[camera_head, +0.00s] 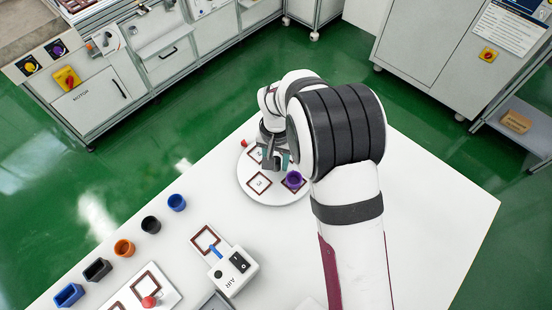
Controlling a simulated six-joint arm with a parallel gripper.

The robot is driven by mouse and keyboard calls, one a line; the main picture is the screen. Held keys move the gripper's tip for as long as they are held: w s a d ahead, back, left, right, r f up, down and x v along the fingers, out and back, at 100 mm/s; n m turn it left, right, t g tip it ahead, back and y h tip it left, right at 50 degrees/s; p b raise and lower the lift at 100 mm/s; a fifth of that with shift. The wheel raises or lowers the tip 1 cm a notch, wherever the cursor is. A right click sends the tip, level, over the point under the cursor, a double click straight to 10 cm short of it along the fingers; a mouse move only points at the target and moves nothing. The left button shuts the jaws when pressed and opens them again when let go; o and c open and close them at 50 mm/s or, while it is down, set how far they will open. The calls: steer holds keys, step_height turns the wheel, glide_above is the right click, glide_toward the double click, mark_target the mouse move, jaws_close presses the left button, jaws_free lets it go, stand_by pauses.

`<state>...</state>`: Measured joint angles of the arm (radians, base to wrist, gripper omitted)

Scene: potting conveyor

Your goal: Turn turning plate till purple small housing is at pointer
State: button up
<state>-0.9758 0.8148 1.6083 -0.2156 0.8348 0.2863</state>
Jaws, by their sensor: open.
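The turning plate (244,181) is a round white disc on the white table, with brown square outlines on it. The purple small housing (294,179) is round and stands on the plate's right part, close beside my arm. My gripper (271,164) is over the plate's upper middle, to the left of the purple housing. Its jaws are open, but they are small and partly hidden. A small red piece (243,143) shows at the plate's upper left edge; I cannot tell if it is the pointer. My arm hides the plate's upper right side.
Blue (176,202), black (150,224) and orange (124,247) round housings stand left on the table, with dark (98,269) and blue (69,294) square ones nearer. A box marked AIR (233,271) stands in front of the plate. The table's right side is clear.

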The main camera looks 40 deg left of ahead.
jaws_close()
stand_by(1.4)
